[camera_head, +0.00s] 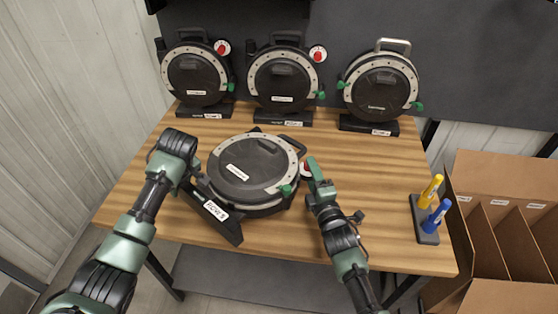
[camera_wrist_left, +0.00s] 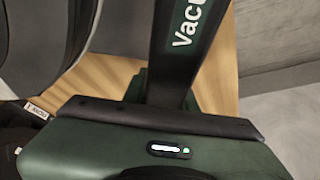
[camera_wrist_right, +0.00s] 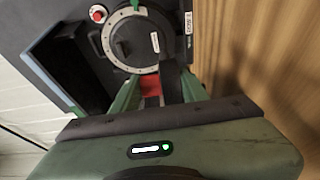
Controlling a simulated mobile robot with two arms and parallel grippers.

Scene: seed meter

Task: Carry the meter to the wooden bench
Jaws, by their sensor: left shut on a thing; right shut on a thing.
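The meter (camera_head: 257,165) is a round black housing with a pale ring, a black handle, a green knob and a black base bar with a white label. It lies face up, over the wooden bench (camera_head: 375,205); I cannot tell whether it touches the top. My left gripper (camera_head: 190,178) is shut on its left side, at the black base bar, which shows with lettering in the left wrist view (camera_wrist_left: 185,50). My right gripper (camera_head: 312,172) is shut on the red knob (camera_wrist_right: 151,88) at its right side. The fingertips are partly hidden.
Three similar meters (camera_head: 197,78), (camera_head: 283,82), (camera_head: 381,86) stand upright along the back of the bench. A dark holder (camera_head: 425,222) with a yellow and a blue tool is at the right. A cardboard box with dividers (camera_head: 500,167) stands beyond. The bench is clear front right.

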